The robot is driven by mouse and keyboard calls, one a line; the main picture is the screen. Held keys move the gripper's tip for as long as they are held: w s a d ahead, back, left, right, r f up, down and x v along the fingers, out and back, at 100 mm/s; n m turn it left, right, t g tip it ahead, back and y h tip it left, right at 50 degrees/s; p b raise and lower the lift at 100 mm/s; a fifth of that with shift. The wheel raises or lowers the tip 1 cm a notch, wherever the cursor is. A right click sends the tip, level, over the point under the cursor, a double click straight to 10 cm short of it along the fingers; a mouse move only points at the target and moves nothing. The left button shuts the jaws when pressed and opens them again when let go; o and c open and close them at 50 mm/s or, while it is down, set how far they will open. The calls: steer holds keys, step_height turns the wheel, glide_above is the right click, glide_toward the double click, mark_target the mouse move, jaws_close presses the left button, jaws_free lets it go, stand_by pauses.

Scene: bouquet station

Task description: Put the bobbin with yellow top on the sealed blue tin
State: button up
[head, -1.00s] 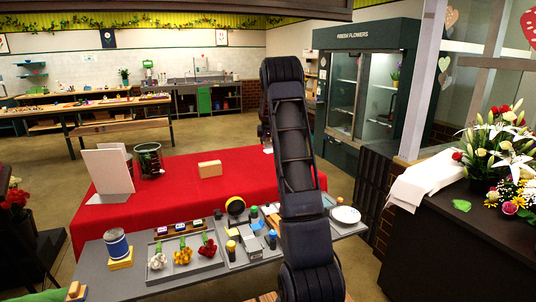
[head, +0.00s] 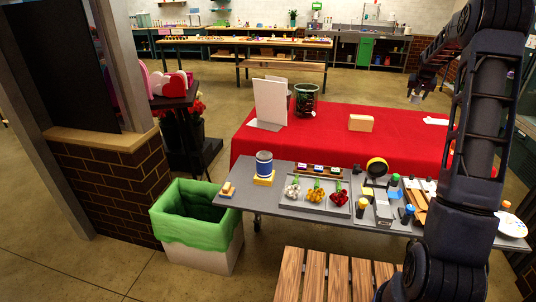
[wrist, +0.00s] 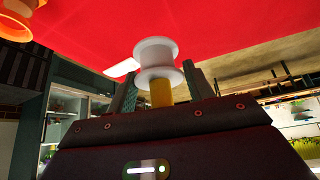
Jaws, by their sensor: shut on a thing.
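My gripper (head: 421,88) is at the upper right of the head view, raised over the right end of the red table. It is shut on the bobbin, a small pale thing (head: 416,99) there. In the wrist view, the bobbin (wrist: 154,58) has white flanges, and its yellow end sits between the fingers of my gripper (wrist: 161,92). A blue tin (head: 264,165) with a pale top stands upright on a yellow block on the grey table, well left of my gripper. At this size I cannot tell how its top is closed.
The red table (head: 335,122) behind carries a dark green pot (head: 306,100) and a tan block (head: 361,123). A green-lined bin (head: 190,232) stands front left.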

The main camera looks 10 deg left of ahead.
steer(key=s+a+r+n+y, duration=0.1)
steer(key=s+a+n+y, duration=0.2)
steer(key=a, duration=1)
steer(key=s+a+n, duration=0.3)
steer(key=s+a, duration=0.2)
steer(key=a, duration=0.8)
steer(key=s+a+r+n+y, duration=0.1)
steer(key=s+a+n+y, duration=0.2)
steer(key=a, duration=1)
steer(key=n+g+y, duration=0.2)
steer(key=n+g, duration=0.2)
steer(key=n, duration=0.4)
glide_above(259, 153)
steer(key=d, duration=0.2)
steer(key=f, duration=1.2)
steer(key=shift+s+d+f, duration=0.15)
steer(key=shift+s+f, duration=0.05)
steer(key=shift+s, duration=0.15)
steer(key=shift+f, duration=2.45)
steer(key=shift+f, duration=0.1)
steer(key=o, duration=1)
steer(key=shift+c, duration=0.2)
